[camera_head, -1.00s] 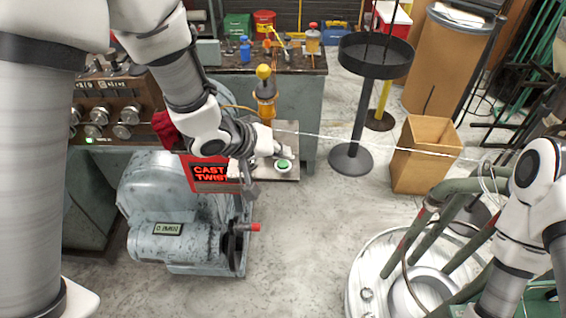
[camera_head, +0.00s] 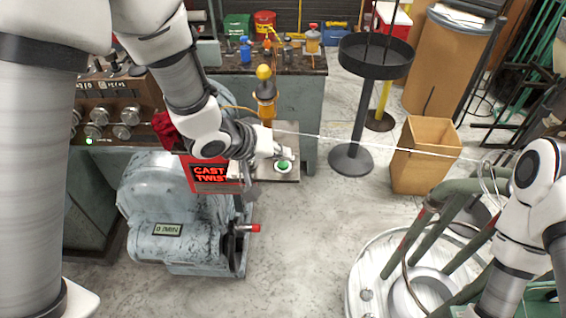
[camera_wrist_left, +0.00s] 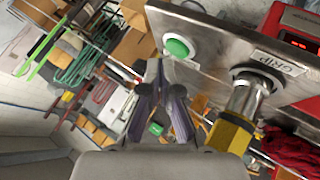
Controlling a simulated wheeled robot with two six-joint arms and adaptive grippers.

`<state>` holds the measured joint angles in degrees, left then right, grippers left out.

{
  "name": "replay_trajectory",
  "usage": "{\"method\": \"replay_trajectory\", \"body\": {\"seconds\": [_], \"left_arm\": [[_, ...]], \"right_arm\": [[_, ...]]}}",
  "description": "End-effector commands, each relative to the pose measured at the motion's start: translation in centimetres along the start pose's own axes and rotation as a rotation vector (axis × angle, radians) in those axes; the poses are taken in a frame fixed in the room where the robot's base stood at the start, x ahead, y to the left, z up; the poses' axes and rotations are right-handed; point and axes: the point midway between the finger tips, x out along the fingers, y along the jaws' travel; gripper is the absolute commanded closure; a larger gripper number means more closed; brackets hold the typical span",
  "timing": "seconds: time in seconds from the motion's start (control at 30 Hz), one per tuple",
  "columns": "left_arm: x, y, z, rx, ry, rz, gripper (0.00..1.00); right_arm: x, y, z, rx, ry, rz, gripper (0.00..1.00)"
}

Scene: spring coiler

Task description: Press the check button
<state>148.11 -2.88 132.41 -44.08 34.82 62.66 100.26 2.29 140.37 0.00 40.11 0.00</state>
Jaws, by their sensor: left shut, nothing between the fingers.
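A round green button (camera_head: 284,166) with a pale rim sits on a grey metal plate (camera_head: 290,132) beside the red sign. I cannot read a check label on it. In the left wrist view the green button (camera_wrist_left: 178,46) shows just beyond and slightly right of the fingertips. My left gripper (camera_head: 286,154) is shut and empty, its tips close above the button's far edge. It also shows in the left wrist view (camera_wrist_left: 160,66), with the fingers together. I cannot tell whether the tips touch the button. My right gripper is out of view.
A yellow-collared metal post (camera_wrist_left: 240,110) with a GRIP label stands near the button. A red CAST TWIST display (camera_head: 210,174) is left of the plate. A thin wire (camera_head: 360,143) runs right past the plate. A cardboard bin (camera_head: 425,155) stands on the floor at right.

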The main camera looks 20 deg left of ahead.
Motion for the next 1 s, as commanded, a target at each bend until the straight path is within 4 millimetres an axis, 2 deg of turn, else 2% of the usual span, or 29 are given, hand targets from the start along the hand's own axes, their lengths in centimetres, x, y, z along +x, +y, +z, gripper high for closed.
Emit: {"method": "replay_trajectory", "body": {"seconds": [1.0], "left_arm": [[0.85,-0.64,0.67,0.0,-0.001,-0.001,1.0]], "right_arm": [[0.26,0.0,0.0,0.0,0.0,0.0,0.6]]}}
